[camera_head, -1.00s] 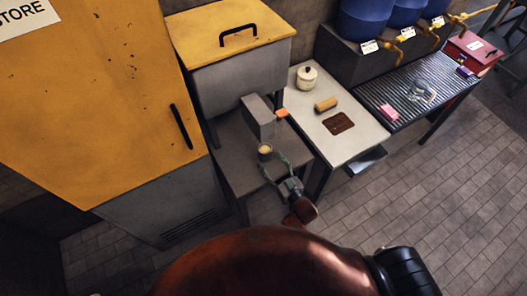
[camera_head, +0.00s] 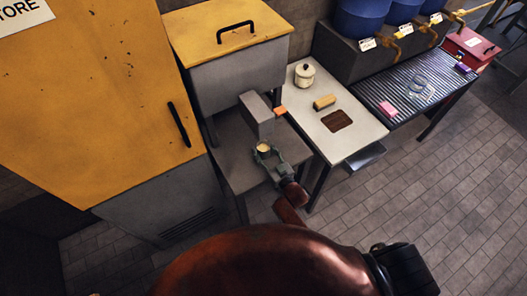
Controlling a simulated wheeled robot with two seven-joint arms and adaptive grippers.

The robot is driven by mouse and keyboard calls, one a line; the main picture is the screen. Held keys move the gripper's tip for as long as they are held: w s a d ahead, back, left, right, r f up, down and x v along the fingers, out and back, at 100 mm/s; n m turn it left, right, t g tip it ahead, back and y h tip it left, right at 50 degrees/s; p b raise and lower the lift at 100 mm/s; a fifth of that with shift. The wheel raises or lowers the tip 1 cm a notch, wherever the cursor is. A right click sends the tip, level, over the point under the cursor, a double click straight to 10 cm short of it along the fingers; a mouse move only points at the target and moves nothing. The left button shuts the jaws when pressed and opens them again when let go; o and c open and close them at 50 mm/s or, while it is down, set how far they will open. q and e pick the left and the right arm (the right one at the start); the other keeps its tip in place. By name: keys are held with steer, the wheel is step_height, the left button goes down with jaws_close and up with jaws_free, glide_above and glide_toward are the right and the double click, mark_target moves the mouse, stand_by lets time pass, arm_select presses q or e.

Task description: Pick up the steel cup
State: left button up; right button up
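The steel cup (camera_head: 263,147) is small, with pale yellowish contents at its top. It stands upright on the grey shelf under the grey spout of the yellow-lidded machine. My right gripper (camera_head: 267,152) reaches in from the front right, its fingers on either side of the cup. At this size I cannot tell whether the fingers press on the cup or stand open around it. The fingers hide the cup's lower part. My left gripper is not in view.
The grey spout (camera_head: 257,115) hangs close behind the cup, an orange piece (camera_head: 280,110) at its side. The pale table (camera_head: 360,150) on the right holds a lidded jar (camera_head: 305,75), a tan roll (camera_head: 325,102) and a brown mat (camera_head: 337,121). A yellow cabinet (camera_head: 90,100) stands left.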

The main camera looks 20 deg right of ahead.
mark_target(265, 147)
steer(key=c, duration=1.2)
steer(key=shift+r, duration=0.1)
steer(key=shift+r, duration=0.55)
steer(key=shift+s+d+r+p, duration=0.1)
steer(key=shift+s+r+p, duration=0.15)
steer(key=shift+r, duration=0.3)
steer(key=shift+s+d+r+p, duration=0.1)
steer(key=shift+s+r, duration=0.15)
steer(key=shift+r, duration=0.3)
steer(key=v, duration=1.7)
steer(key=shift+a, duration=0.15)
